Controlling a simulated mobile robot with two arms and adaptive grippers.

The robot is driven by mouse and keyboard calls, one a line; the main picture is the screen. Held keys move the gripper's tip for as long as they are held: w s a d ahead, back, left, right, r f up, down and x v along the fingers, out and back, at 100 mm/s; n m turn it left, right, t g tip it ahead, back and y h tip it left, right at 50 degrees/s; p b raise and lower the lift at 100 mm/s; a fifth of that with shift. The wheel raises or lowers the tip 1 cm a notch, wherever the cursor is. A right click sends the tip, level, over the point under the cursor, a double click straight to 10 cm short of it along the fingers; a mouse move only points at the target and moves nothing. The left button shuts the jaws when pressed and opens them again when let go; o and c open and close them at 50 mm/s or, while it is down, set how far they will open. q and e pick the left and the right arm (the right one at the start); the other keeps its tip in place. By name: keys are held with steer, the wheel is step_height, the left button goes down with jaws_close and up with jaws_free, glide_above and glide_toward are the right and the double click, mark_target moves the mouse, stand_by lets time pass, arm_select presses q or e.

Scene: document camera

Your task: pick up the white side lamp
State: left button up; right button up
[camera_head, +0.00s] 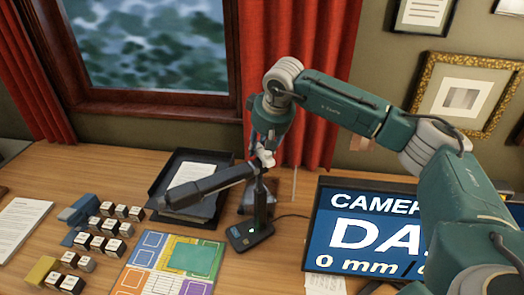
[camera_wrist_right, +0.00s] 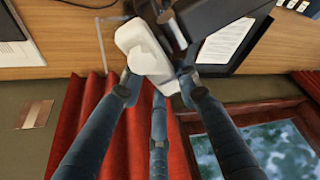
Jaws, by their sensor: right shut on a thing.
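The white side lamp (camera_wrist_right: 140,42) shows in the right wrist view as a pale, rounded block between my fingertips. In the head view only a small white part (camera_head: 265,157) of it shows, beside the top of the document camera's post. My right gripper (camera_wrist_right: 157,82) is shut on the lamp, with fingers on both sides of it. In the head view the right gripper (camera_head: 264,146) points down above the document camera (camera_head: 250,234), and the wrist hides part of it. I cannot tell whether the lamp is still joined to the stand. My left gripper is not in view.
The camera's long dark arm (camera_head: 208,187) reaches left over a black tray (camera_head: 160,180) with paper. A monitor (camera_head: 330,230) stands at the right. Several lettered blocks (camera_head: 103,245) and a coloured chart (camera_head: 140,275) lie in front. Red curtains (camera_head: 300,60) hang close behind.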

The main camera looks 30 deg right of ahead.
step_height(320, 180, up, 19)
steer(key=b, duration=0.4)
steer(key=p, duration=0.4)
glide_above(261, 147)
steer(key=shift+n, duration=0.3)
step_height(261, 147, down, 11)
steer(key=shift+w+d+f, duration=0.1)
steer(key=shift+f, duration=0.25)
steer(key=shift+f+b, duration=1.45)
steer(key=shift+f, duration=1.1)
